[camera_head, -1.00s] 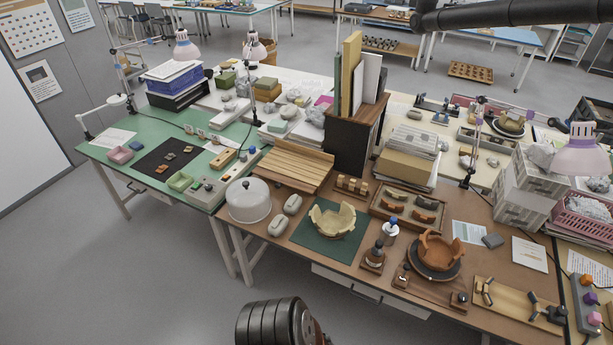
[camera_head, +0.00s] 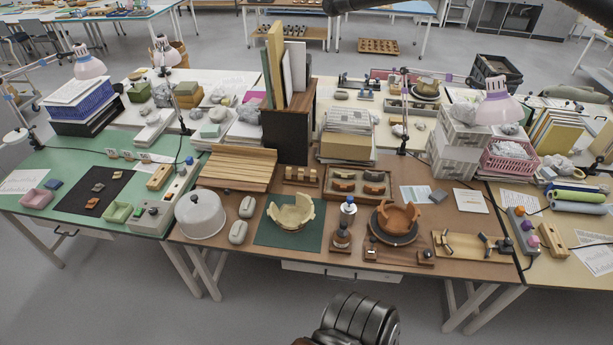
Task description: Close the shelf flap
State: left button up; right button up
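A dark brown shelf box (camera_head: 288,135) stands upright at the back middle of the brown table, with upright books and boards (camera_head: 285,70) on top. A slatted light-wood panel (camera_head: 238,168) lies tilted beside its left side. I cannot tell which part is the shelf flap, or whether it is open; the inside of the box is not visible. Neither gripper shows its fingers. A black ribbed part of my body (camera_head: 358,320) shows at the bottom edge, away from the shelf.
The brown table holds a white dome cover (camera_head: 200,214), a cream broken bowl (camera_head: 291,212), an orange broken bowl (camera_head: 398,218) and a stack of papers (camera_head: 347,135). A green table (camera_head: 60,160) adjoins at the left. The floor in front is clear.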

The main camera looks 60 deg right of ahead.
aim_at(227, 185)
jog(key=z, duration=0.9)
jog(key=i, duration=0.4)
jog(key=z, duration=0.65)
